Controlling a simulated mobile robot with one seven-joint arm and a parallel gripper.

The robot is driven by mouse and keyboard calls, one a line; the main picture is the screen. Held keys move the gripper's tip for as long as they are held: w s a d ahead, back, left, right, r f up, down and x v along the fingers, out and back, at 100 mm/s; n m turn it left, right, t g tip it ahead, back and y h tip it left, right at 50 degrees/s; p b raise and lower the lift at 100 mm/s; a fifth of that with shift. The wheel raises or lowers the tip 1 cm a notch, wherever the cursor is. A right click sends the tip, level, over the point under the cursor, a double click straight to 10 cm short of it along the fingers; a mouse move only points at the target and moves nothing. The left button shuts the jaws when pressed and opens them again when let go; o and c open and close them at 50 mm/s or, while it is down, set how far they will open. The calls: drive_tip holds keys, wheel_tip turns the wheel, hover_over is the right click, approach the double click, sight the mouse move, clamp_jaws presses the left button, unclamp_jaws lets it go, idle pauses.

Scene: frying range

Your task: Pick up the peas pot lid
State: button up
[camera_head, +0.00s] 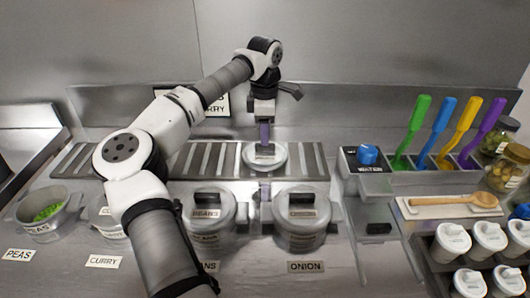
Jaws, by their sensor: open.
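The peas pot (43,214) stands uncovered at the far left, with green peas showing inside and a PEAS label in front. A round pale lid (279,164) lies on the slotted rack, the only loose lid I see; its own label is too small to read. My gripper (264,143) points down right over this lid, its fingers at the lid's handle area. The jaws are open. Whether the fingers touch the handle cannot be told. The handle is largely hidden by the fingers.
Lidded beans (208,226) and onion (302,231) pots stand in front of the rack. My arm partly hides the curry pot (104,222). A holder with coloured utensils (432,183), a wooden spoon (470,201) and white-lidded containers (489,236) fill the right. The rack left of the lid is bare.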

sight(265, 152)
drive_tip(key=f+p, duration=0.1)
drive_tip(key=f, duration=0.3)
drive_tip(key=shift+w, duration=0.2)
clamp_jaws()
